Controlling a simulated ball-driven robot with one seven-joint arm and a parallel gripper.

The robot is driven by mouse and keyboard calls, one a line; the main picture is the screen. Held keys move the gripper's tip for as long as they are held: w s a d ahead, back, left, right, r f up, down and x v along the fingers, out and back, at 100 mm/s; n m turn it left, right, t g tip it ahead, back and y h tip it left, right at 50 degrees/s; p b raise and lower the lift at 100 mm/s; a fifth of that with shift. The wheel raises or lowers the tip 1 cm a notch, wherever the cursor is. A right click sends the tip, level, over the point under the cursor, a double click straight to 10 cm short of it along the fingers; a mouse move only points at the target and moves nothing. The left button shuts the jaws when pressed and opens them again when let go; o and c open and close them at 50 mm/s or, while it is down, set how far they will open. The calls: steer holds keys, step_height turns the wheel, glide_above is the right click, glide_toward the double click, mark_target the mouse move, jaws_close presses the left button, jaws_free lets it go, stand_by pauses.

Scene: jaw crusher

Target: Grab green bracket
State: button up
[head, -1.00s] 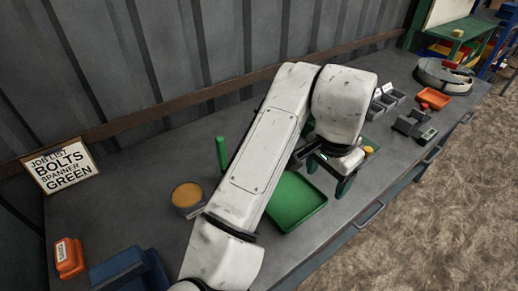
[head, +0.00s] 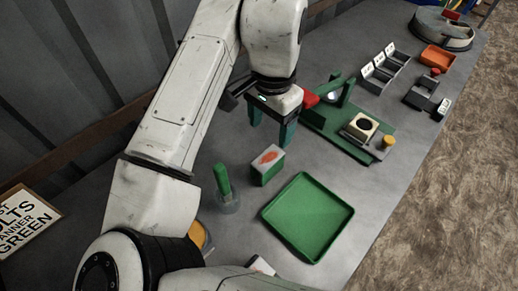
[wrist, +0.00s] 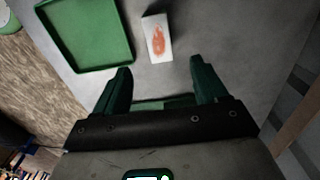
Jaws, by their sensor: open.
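A green fixture (head: 328,128) with a flat base and short uprights stands right of my gripper in the head view; I cannot tell which green part is the bracket. My gripper (head: 272,138) points down, open, above the bench. Its two dark green fingers also show in the wrist view (wrist: 160,68), apart, with nothing held between them. A green strip (wrist: 165,103) shows low between the fingers, partly hidden by the gripper body. A grey-green box with an orange mark (head: 268,165) stands just in front of the fingers; it also shows in the wrist view (wrist: 157,38).
An empty green tray (head: 308,218) lies nearer me. A green-handled tool (head: 222,184) stands upright left of the box. Grey bins (head: 378,68), an orange tray (head: 438,58) and a round grey machine (head: 442,28) stand farther back.

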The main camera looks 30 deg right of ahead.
glide_above(268, 158)
steer(key=f, duration=0.5)
steer(key=shift+w+d+f, duration=0.1)
steer(key=shift+w+d, duration=0.05)
steer(key=shift+w, duration=0.05)
steer(key=shift+s+f+p, duration=0.15)
steer(key=shift+f+p, duration=0.1)
steer(key=shift+f, duration=1.1)
steer(key=shift+s+f+p, duration=0.1)
steer(key=shift+f+p, duration=0.15)
steer(key=shift+f, duration=1.1)
jaws_close()
